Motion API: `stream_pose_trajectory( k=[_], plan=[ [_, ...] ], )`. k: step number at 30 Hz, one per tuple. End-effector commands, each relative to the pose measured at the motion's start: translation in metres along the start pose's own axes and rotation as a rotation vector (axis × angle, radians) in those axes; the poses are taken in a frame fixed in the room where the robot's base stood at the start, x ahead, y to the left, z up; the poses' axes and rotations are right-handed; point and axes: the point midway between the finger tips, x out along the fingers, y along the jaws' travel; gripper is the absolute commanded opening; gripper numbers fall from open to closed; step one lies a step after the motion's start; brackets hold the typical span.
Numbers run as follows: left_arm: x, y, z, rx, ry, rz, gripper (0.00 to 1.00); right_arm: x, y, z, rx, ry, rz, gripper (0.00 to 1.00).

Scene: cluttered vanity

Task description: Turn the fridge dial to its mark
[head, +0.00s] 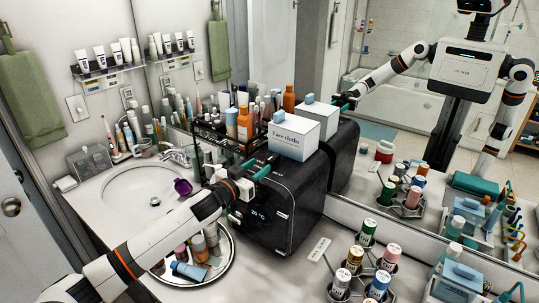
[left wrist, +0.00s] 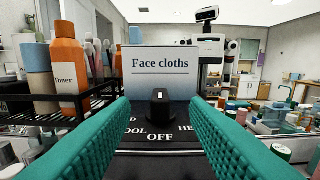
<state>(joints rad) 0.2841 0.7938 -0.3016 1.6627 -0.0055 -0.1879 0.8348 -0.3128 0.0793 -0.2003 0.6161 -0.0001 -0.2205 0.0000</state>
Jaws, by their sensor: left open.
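The black mini fridge (head: 280,215) stands on the counter with a lit "20 °C" display on its front. Its dial (left wrist: 160,108) is a small black knob on the top, with a pale spot on it. White lettering around it reads OFF on the near side, with COOL at left and HEAT at right partly hidden by my fingers. My left gripper (head: 261,166) is over the fridge top. In the left wrist view its teal fingers (left wrist: 159,135) are spread apart, with the dial between and beyond them, apparently untouched. In the head view the dial is not clear. My right gripper is not directly in view.
A "Face cloths" box (head: 293,137) sits on the fridge top just behind the dial. A black rack (left wrist: 62,112) with an orange toner bottle (left wrist: 68,75) is at left. A round tray (head: 213,276) of bottles is below my arm. Several nail polish bottles stand at right. A mirror is behind.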

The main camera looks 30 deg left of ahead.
Motion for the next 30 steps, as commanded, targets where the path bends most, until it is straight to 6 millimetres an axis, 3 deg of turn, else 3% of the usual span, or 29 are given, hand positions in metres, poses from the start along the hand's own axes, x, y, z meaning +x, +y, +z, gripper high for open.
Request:
stream_pose_trajectory(
  k=[3, 9, 15, 24, 30],
  plan=[
    [0.024, 0.000, 0.004, -0.002, -0.002, 0.002, 0.42, -0.011, 0.000, 0.000, 0.000, 0.002, 0.000, 0.00],
    [0.050, 0.000, 0.002, -0.001, -0.001, 0.001, 0.42, -0.017, -0.003, 0.015, -0.001, -0.019, -0.003, 0.00],
    [0.062, 0.000, 0.000, 0.001, 0.001, 0.001, 0.42, -0.019, -0.004, 0.019, -0.001, -0.025, -0.004, 0.00],
    [0.063, -0.001, 0.000, 0.001, 0.001, -0.001, 0.42, -0.019, -0.003, 0.015, 0.000, -0.020, -0.004, 0.00],
    [0.063, -0.001, 0.000, 0.001, 0.001, 0.000, 0.09, -0.019, -0.003, 0.013, 0.000, -0.017, -0.003, 0.00]
  ],
)
